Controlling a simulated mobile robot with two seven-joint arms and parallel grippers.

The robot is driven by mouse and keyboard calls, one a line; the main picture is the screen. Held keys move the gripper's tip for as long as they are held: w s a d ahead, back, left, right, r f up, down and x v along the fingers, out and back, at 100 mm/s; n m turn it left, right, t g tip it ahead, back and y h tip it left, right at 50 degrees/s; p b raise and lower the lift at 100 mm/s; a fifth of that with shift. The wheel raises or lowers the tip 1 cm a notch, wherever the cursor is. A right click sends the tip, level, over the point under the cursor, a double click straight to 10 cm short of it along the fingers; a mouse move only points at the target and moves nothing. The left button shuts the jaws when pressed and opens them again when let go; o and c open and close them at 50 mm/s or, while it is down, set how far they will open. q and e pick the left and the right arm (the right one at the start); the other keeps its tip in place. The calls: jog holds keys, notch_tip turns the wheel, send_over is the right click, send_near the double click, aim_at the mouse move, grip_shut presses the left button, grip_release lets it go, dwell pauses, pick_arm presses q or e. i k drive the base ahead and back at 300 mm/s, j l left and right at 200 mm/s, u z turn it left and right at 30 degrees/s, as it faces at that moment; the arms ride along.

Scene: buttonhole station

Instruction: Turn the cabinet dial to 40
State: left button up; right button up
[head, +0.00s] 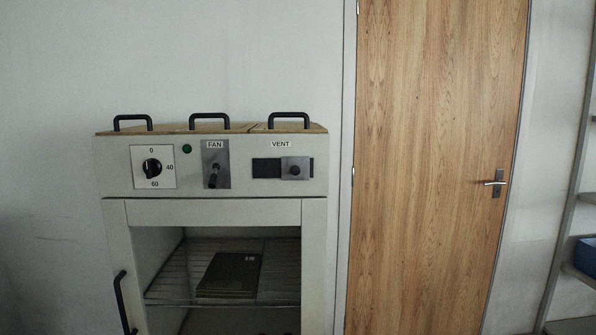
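The cabinet (215,212) stands against the wall, left of the middle in the head view. Its dial (152,168) is a round black knob on a white square plate at the left of the front panel. Neither of my grippers is in view.
Right of the dial are a green lamp (187,149), the FAN lever (213,176) and the VENT slider (295,168). Black handles (209,121) stand on the cabinet top. Below, a dark flat object (231,274) lies on a wire shelf. A wooden door (435,150) stands at right.

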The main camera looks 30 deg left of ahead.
aim_at(153, 168)
jog(key=u, duration=1.7)
